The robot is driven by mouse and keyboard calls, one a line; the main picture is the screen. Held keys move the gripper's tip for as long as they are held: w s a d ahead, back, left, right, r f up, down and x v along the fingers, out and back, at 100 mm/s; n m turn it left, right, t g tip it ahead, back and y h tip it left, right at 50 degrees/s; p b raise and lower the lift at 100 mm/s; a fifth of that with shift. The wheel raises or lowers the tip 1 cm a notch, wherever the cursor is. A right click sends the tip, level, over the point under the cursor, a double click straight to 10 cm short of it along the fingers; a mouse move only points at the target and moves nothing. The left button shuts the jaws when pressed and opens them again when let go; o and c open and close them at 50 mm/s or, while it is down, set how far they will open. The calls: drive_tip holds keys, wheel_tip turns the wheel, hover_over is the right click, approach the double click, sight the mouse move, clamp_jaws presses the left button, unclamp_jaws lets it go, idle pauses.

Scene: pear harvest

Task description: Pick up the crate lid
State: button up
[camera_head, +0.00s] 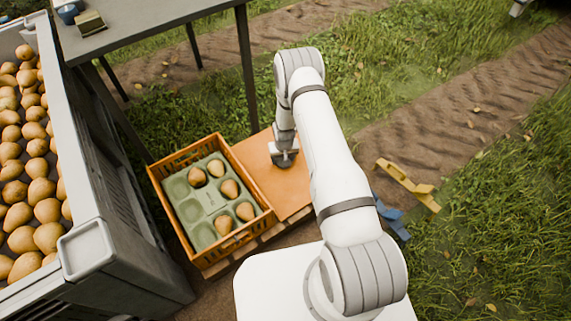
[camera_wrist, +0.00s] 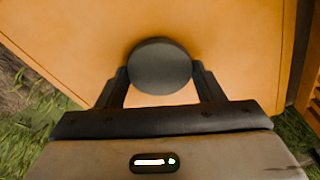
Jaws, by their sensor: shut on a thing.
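The crate lid (camera_head: 259,165) is a flat orange panel, right of the orange crate in the head view. It fills most of the wrist view (camera_wrist: 230,50). A round dark knob (camera_wrist: 160,67) stands on the lid. My gripper (camera_wrist: 161,80) is shut on this knob, one finger on each side. In the head view my gripper (camera_head: 284,158) is over the lid, partly hidden by my arm. The orange crate (camera_head: 163,166) is open and holds a green tray (camera_head: 207,204) with several pears in some of its hollows. Whether the lid touches what is under it cannot be told.
A big grey bin (camera_head: 88,205) full of pears stands at the left. A grey table (camera_head: 150,18) with small items is at the back. Yellow (camera_head: 408,184) and blue (camera_head: 391,217) pieces lie right of my arm. Grass and a dirt track lie beyond.

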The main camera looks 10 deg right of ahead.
drive_tip(key=shift+c, duration=1)
